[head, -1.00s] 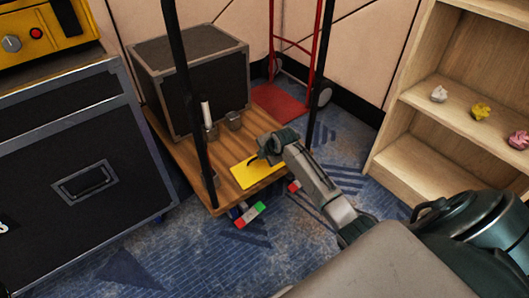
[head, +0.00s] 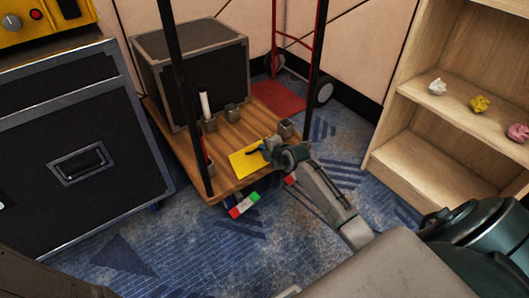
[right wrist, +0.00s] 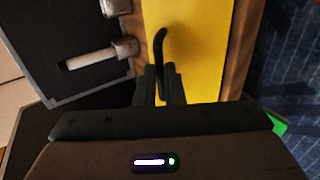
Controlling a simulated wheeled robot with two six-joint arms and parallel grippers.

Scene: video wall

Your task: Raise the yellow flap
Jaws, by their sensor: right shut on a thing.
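The yellow flap (head: 243,164) lies about flat on the wooden deck (head: 224,183) of a low cart. It fills much of the right wrist view (right wrist: 200,48). A dark curved handle (right wrist: 159,45) stands on the flap. My right gripper (head: 270,151) is at the flap's right side in the head view. In the right wrist view its two fingers (right wrist: 159,84) are shut on the near end of the handle. My right gripper hides part of the flap in the head view. My left gripper is not in view.
A black case (head: 192,75) stands on the deck, with a white cylinder (head: 204,105) near it. Black posts (head: 183,90) rise from the cart. A wooden shelf (head: 440,130) stands right, a large black case (head: 75,150) left. A coloured block (head: 244,205) shows below the deck's front edge.

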